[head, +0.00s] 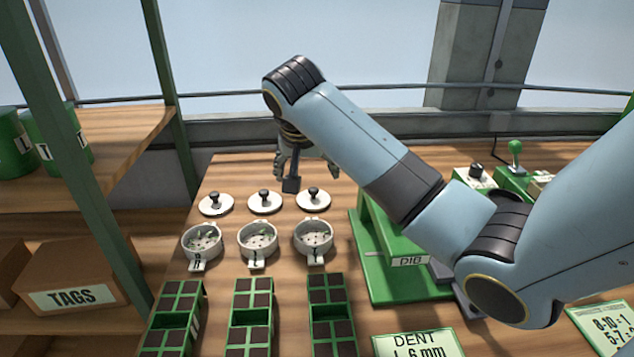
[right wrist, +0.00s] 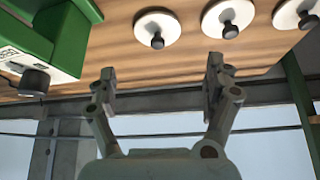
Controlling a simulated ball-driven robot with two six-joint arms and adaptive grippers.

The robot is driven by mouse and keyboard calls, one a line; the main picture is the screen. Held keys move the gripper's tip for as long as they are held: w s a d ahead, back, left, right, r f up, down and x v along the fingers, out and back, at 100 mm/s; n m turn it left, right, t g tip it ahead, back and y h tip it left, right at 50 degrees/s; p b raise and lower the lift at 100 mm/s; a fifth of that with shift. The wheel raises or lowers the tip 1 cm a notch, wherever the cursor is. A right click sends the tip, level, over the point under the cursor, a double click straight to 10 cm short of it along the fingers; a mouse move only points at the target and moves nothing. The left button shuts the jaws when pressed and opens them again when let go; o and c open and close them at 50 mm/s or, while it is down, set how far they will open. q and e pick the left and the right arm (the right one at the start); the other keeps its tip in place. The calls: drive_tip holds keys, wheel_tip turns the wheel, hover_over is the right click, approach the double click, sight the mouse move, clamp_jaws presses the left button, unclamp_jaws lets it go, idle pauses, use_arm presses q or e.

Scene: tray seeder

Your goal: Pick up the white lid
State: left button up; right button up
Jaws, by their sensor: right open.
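Three round white lids with dark knobs lie in a row on the wooden table: a left lid (head: 216,205), a middle lid (head: 265,203) and a right lid (head: 313,200). They look alike. My right gripper (head: 306,174) is open and empty, above and behind the middle and right lids, touching neither. In the right wrist view the open fingers (right wrist: 160,78) point toward the row. There the right lid (right wrist: 150,36) is closest to them, with the middle lid (right wrist: 222,12) and left lid (right wrist: 290,14) further right. My left gripper is not in view.
Three labelled white pots (head: 257,241) with speckled contents stand in front of the lids. Green trays (head: 251,317) with dark cells lie nearer. A green stand marked DIB (head: 380,270) is on the right, partly behind my arm. A shelf with a TAGS box (head: 75,275) is left.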

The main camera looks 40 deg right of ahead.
sight(313, 189)
drive_tip(key=x, duration=0.4)
drive_tip(key=shift+w+d+f, duration=0.1)
drive_tip(key=shift+d+f, duration=0.1)
drive_tip(key=x, duration=0.5)
drive_tip(key=shift+d, duration=0.2)
drive_tip(key=shift+d+f+b, duration=0.2)
drive_tip(key=shift+f+b, duration=0.1)
drive_tip(key=shift+f, duration=0.2)
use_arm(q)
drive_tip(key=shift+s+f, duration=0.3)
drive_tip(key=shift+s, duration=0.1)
use_arm(e)
drive_tip(key=shift+r, duration=0.1)
drive_tip(key=c, duration=0.8)
